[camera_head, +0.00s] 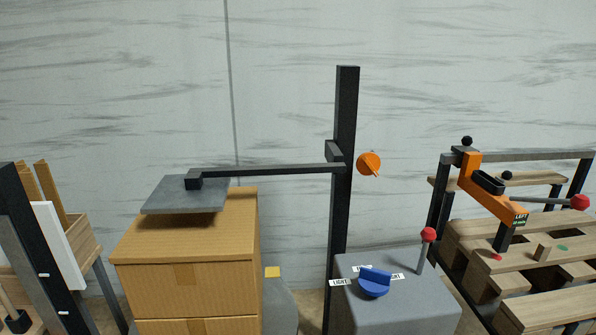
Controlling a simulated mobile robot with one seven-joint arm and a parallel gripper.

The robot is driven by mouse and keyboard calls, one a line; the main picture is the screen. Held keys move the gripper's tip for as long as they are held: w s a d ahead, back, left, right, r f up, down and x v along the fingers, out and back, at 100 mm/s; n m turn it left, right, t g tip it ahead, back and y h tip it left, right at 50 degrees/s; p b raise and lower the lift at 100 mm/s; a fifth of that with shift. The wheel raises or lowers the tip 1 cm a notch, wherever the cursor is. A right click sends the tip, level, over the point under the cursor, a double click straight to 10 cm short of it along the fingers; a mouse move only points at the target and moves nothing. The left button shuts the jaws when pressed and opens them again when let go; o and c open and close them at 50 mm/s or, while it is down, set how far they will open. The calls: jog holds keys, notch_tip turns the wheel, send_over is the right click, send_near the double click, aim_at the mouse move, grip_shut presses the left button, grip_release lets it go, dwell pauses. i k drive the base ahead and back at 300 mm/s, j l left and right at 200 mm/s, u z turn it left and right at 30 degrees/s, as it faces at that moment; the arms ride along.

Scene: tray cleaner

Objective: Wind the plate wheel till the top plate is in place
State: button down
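The plate wheel looks to be the small orange wheel (369,164) with a short handle, on the right side of a black upright mast (344,220). A black horizontal arm (270,169) runs left from the mast to the flat grey top plate (170,200). The plate looks level and overlaps the back left of the upper cardboard box (190,250) in this view. I cannot tell whether it touches the box or hangs above it. My gripper is not in view.
A grey cabinet (400,310) right of the mast's foot carries a blue knob (374,281) and a red-tipped lever (428,235). Further right are wooden pallets (530,230) with an orange device (490,190). A wooden bin (80,240) stands left.

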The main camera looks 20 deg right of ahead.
aim_at(368, 163)
jog(key=l, duration=0.85)
jog(key=k+l+u, duration=0.15)
jog(key=l, duration=1.55)
jog(key=l+u, duration=0.1)
jog(key=l, duration=0.75)
jog(key=i+l, duration=0.1)
jog(key=i, duration=0.3)
